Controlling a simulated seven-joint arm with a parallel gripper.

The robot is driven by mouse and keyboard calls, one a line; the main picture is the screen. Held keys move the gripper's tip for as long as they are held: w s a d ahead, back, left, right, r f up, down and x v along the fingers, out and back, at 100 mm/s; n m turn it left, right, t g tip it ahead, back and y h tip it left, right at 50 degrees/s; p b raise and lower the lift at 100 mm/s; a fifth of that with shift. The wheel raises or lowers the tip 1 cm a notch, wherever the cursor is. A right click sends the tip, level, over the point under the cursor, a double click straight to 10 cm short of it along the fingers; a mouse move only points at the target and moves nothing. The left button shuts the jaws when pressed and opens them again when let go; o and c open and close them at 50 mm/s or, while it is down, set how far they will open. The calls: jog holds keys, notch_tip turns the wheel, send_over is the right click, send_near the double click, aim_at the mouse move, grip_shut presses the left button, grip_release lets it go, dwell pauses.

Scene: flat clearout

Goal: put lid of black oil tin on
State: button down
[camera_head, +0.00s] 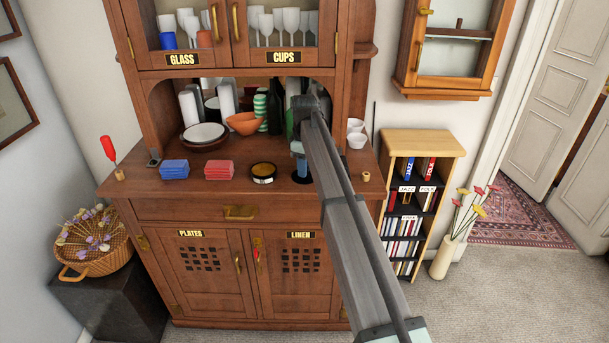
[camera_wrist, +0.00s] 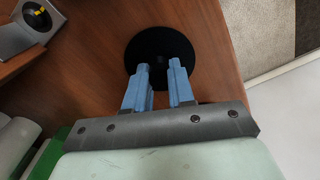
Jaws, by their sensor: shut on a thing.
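The black oil tin (camera_head: 263,173) stands open on the cabinet counter, its amber contents showing on top with a pale label on its side. My gripper (camera_head: 302,176) is to the right of the tin, pointing down at the counter. In the wrist view, the round black lid (camera_wrist: 160,40) lies flat beneath the blue fingers of my gripper (camera_wrist: 161,70). The fingers are shut on the lid's small central knob.
Blue napkins (camera_head: 174,169) and red napkins (camera_head: 219,170) are stacked left of the tin. Plates (camera_head: 204,134), an orange bowl (camera_head: 243,124) and bottles stand behind. A small tan object (camera_head: 366,177) is near the right edge. The counter front (camera_head: 240,188) is clear.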

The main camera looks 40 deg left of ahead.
notch_tip(320, 180, up, 9)
jog(key=shift+f, duration=0.1)
jog(key=shift+s+a+r, duration=0.15)
jog(key=shift+s+r, duration=0.1)
jog(key=shift+r, duration=0.1)
jog(key=s+a, duration=0.8)
jog(key=a, duration=0.1)
jog(key=shift+s, duration=0.35)
jog(key=shift+d+f, duration=0.1)
jog(key=shift+f, duration=0.1)
jog(key=shift+f, duration=2.35)
